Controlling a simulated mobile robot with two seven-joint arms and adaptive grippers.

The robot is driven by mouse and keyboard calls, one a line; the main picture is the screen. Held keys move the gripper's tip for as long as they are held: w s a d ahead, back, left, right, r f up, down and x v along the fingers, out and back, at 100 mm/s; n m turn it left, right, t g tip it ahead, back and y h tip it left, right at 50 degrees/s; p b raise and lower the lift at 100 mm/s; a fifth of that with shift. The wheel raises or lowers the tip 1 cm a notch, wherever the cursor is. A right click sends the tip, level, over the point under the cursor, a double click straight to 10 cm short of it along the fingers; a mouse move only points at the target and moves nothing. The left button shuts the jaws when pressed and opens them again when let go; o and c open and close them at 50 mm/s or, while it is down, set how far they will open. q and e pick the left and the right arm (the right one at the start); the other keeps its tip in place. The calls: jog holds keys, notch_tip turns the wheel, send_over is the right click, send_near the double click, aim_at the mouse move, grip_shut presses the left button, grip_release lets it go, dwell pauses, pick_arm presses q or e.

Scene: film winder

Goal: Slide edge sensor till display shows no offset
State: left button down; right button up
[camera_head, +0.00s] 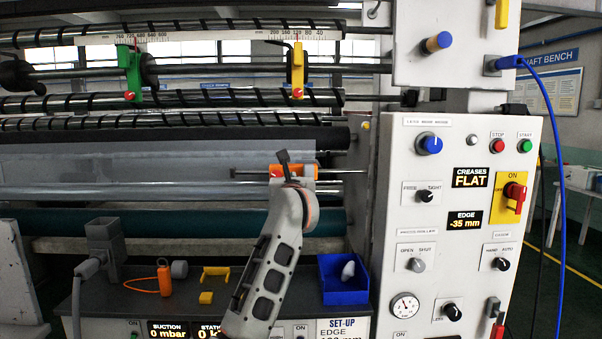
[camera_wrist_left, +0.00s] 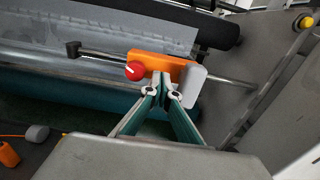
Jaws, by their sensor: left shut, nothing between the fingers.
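The edge sensor (camera_head: 303,171) is an orange block on a thin horizontal rod at the right of the film web. In the left wrist view the orange sensor (camera_wrist_left: 177,66) has a red knob (camera_wrist_left: 136,71) at its left and a grey piece (camera_wrist_left: 194,87) at its right. My left gripper (camera_wrist_left: 161,86) is shut and empty, its tips at the sensor's lower front edge; whether they touch is unclear. In the head view my left gripper (camera_head: 285,168) is small and dark, partly covering the sensor. My right gripper is not in view.
The control panel (camera_head: 460,260) stands to the right of the rod. Below are a blue bin (camera_head: 344,292), an orange cylinder (camera_head: 165,281) and a yellow bracket (camera_head: 215,271). Green (camera_head: 133,70) and yellow (camera_head: 297,68) holders hang above. The rod is bare left of the sensor up to its end.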

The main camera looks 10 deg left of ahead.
pick_arm(q)
jog(key=shift+w+d+b, duration=0.15)
jog(key=shift+w+d, duration=0.05)
jog(key=shift+d, duration=0.6)
jog(key=shift+w+d+b, duration=0.2)
jog(key=shift+w+d, duration=0.05)
jog(key=shift+d, duration=0.55)
jog(key=shift+w+d+b, duration=0.15)
jog(key=shift+w+d, duration=0.05)
jog(key=shift+d, duration=0.6)
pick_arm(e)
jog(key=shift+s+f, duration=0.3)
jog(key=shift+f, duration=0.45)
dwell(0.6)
pick_arm(q)
jog(key=shift+a, duration=0.1)
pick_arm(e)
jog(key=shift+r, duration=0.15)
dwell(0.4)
